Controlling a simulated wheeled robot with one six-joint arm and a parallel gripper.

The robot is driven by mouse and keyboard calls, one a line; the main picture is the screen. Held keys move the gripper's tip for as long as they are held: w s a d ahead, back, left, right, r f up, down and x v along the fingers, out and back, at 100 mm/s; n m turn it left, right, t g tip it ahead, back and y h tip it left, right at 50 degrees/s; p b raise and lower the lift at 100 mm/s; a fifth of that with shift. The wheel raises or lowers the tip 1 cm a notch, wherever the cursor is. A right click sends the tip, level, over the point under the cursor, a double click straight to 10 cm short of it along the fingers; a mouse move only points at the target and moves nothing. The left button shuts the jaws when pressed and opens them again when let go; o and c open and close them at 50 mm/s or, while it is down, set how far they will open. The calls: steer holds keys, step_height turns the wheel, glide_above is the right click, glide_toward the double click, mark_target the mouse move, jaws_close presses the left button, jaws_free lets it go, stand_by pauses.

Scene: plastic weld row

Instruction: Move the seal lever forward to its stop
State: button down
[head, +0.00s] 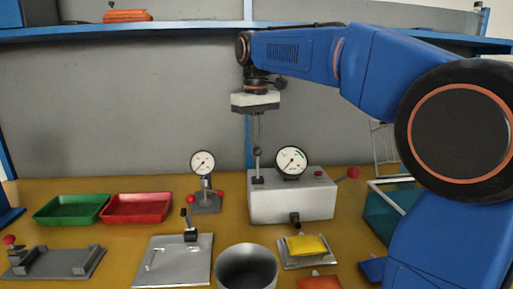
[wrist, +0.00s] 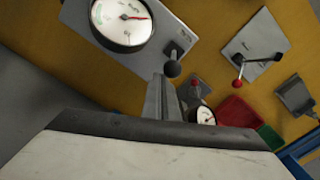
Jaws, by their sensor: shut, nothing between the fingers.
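A white box-shaped machine (head: 290,203) carries a short upright lever with a dark round knob (head: 257,152) at its top left. The knob also shows in the wrist view (wrist: 172,68), just beyond my fingertips. No readable label tells me which lever is the seal lever. My gripper (head: 257,138) points straight down over this lever, shut and empty. Its fingertips are at or just above the knob; I cannot tell whether they touch. A second lever with a red ball (head: 352,173) sticks out at the machine's right side.
A gauge (head: 292,160) stands on the machine, close right of my fingers. A smaller gauge (head: 203,163) stands to the left. Green (head: 70,209) and red (head: 137,207) trays lie further left. A plate with a lever (head: 172,262) and a grey cup (head: 247,268) are in front.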

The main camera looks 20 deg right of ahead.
mark_target(257, 149)
steer(key=shift+s+a, duration=0.1)
steer(key=shift+s, duration=0.25)
steer(key=shift+s+a, duration=0.1)
steer(key=shift+s, duration=0.3)
stand_by(0.4)
steer(key=shift+s, duration=0.45)
steer(key=shift+s+a+f, duration=0.1)
steer(key=shift+s, duration=0.2)
steer(key=shift+w, duration=0.15)
